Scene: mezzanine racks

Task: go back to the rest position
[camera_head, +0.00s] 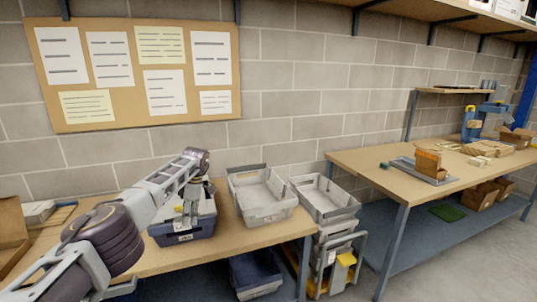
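My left arm comes in from the lower left and reaches over the left bench (285,232). My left gripper (187,222) points down at a dark blue bin (183,238), with its fingertips at or over the bin's opening. The fingers are small here, and I cannot tell whether they are open or shut or hold something. The inside of the blue bin is mostly hidden by the gripper and arm. My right gripper is not in view.
A grey bin (265,214) stands on the bench right of the blue one. Another grey bin (325,200) tops a stack between the benches. A second workbench (390,180) with a tray and boxes stands right. A corkboard (140,118) hangs behind. Grey floor shows lower right.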

